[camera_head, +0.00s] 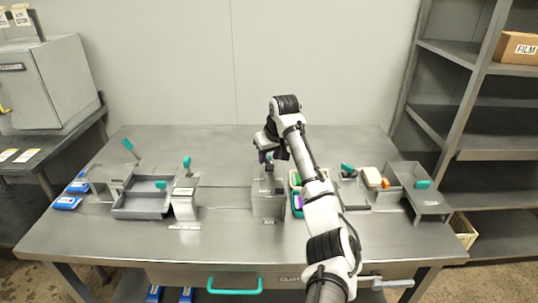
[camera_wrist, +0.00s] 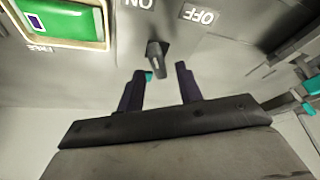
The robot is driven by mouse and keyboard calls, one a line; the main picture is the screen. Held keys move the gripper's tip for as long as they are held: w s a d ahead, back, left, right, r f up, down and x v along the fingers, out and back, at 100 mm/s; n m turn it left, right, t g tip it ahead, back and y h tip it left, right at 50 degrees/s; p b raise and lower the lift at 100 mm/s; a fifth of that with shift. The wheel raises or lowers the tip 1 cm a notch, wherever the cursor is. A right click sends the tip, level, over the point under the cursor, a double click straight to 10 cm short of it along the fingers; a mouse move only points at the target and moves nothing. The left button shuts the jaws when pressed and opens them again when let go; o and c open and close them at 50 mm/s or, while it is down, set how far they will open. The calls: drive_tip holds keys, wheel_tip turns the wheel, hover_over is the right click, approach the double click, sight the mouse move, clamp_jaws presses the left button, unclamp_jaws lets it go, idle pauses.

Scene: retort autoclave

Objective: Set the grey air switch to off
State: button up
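The grey air switch (camera_wrist: 155,58) is a small lever on a grey panel in the wrist view, which shows the panel upside down. An ON label (camera_wrist: 138,3) is to its upper left and an OFF label (camera_wrist: 198,17) to its upper right. I cannot tell which label the lever is set to. My gripper (camera_wrist: 159,70) is open, with one dark finger on each side of the lever's tip in the picture. Contact is not visible. In the head view my gripper (camera_head: 268,156) is just above a grey box (camera_head: 268,200); the switch is not clear there.
On the steel table (camera_head: 225,250), grey trays with teal handles (camera_head: 143,205) stand left and a grey fixture (camera_head: 420,200) right. A coloured container (camera_head: 297,205) stands beside the box. The table's front strip is mostly clear.

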drive_tip(key=shift+w+a+f, duration=0.1)
drive_tip(key=shift+w+f, duration=0.05)
drive_tip(key=shift+f, duration=0.35)
clamp_jaws()
